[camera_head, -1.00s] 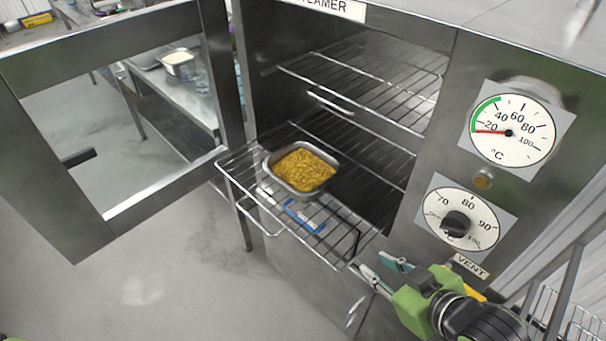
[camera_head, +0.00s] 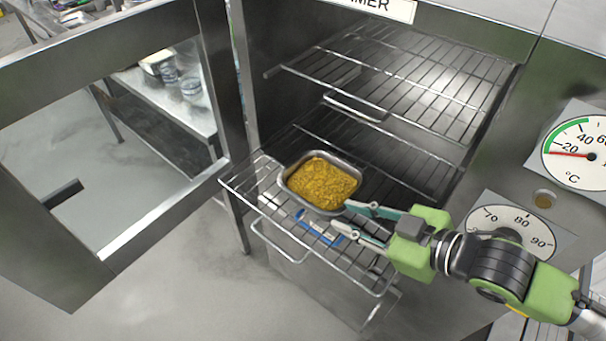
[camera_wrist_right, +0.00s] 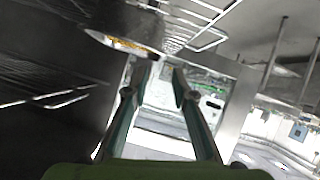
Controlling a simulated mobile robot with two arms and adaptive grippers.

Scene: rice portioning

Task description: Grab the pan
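The steel pan (camera_head: 304,201), filled with yellow-brown food, sits upright on the pulled-out lower wire rack (camera_head: 262,208) of the steamer. My right gripper (camera_head: 341,214) reaches in from the right, its fingers apart and empty. Its fingertips are close to the pan's front right corner; I cannot tell whether they touch it. In the right wrist view the pan (camera_wrist_right: 150,50) shows at the upper left, above and left of the spread fingers (camera_wrist_right: 160,68). My left gripper is not in view.
The steamer door (camera_head: 122,240) stands open at the left. An upper wire rack (camera_head: 400,80) is inside the steamer. Dials (camera_head: 578,150) are on the panel at the right. A blue-marked item shows below the rack. The floor at the lower left is clear.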

